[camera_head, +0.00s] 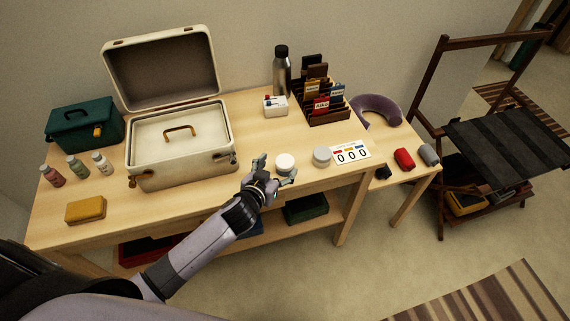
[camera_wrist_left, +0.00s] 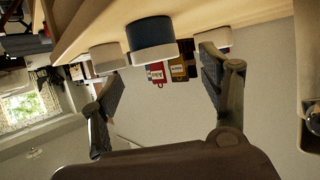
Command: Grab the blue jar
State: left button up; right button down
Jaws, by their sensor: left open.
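The blue jar (camera_wrist_left: 150,32) has a dark blue body and a pale lid. It stands upright on the wooden table (camera_head: 75,188) near the front edge; in the head view mostly its white lid (camera_head: 285,160) shows. My left gripper (camera_head: 275,172) is at the table's front edge, just in front of the jar. It is open and empty. In the left wrist view, which is upside down, the jar appears between and beyond the two fingers (camera_wrist_left: 161,72). I cannot tell whether a finger touches it. My right gripper is not in view.
A grey jar (camera_head: 322,157) stands just right of the blue jar, beside a number card (camera_head: 351,152). An open cream suitcase (camera_head: 185,172) is to the left. A white box (camera_head: 275,106), steel bottle (camera_head: 281,72) and card rack (camera_head: 330,117) stand behind.

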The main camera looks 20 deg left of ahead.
aim_at(283, 164)
pick_arm(q)
jog(key=shift+f+x, duration=0.2)
jog(key=shift+x, duration=2.55)
jog(key=shift+s+d, duration=0.1)
jog(key=shift+d, duration=0.1)
jog(key=shift+c, duration=0.4)
jog(key=c, duration=1.2)
